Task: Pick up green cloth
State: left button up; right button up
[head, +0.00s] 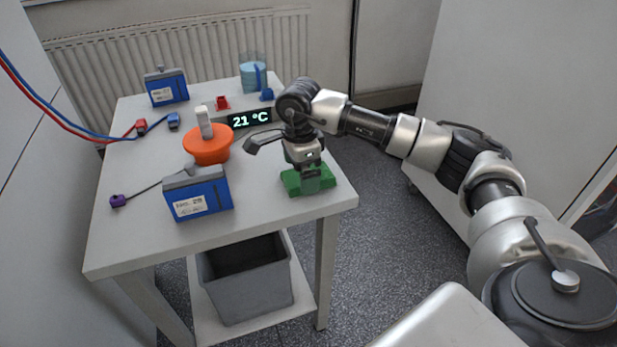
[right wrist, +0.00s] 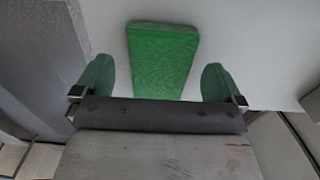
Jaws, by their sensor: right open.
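The green cloth (head: 292,184) lies on the white table near its front right corner, in a folded, block-like shape. It also shows in the right wrist view (right wrist: 163,58) as a textured green strip. My right gripper (head: 312,186) points down at the cloth and hides part of it in the head view. In the right wrist view its two green-tipped fingers (right wrist: 158,80) are wide apart, one on each side of the cloth, with visible gaps. The exact height of the fingertips is hard to tell. My left gripper is not in view.
A grey bin (head: 247,285) stands below. The table's right edge is close to the cloth.

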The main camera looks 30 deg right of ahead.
notch_tip(320, 180, down, 2)
jog(key=shift+c, duration=0.2)
jog(key=c, duration=0.9)
jog(key=shift+r, duration=0.15)
